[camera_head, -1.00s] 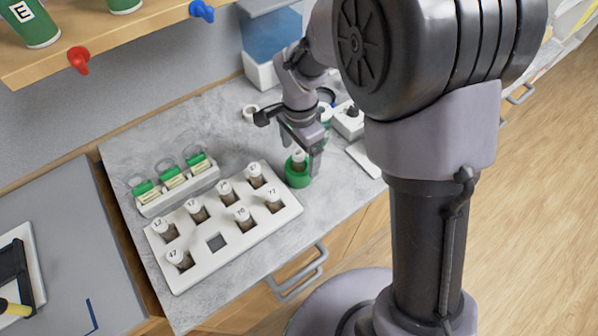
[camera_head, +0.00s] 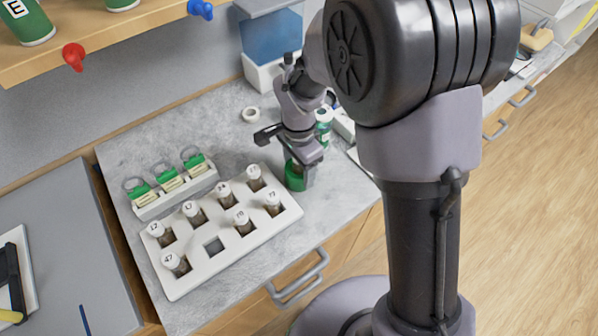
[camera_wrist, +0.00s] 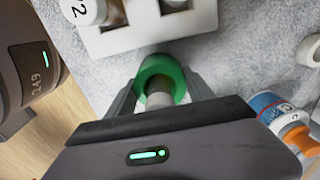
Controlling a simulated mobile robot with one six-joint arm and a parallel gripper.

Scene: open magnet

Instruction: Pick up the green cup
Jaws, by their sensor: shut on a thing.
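The green cup (camera_head: 296,178) is on the grey counter beside the right end of the white vial rack, below my gripper (camera_head: 303,158). In the wrist view the cup's green rim (camera_wrist: 160,63) lies between the two fingers of my gripper (camera_wrist: 163,90), which are shut on it from both sides. A vial with a pale cap (camera_wrist: 159,99) stands inside the cup. My gripper hides part of the cup, and I cannot tell whether its base is clear of the counter.
The white rack (camera_head: 262,232) holds several numbered vials and has one empty square slot. A blue-labelled bottle (camera_wrist: 285,120) is close to my gripper. A tape ring (camera_head: 251,114) lies farther back.

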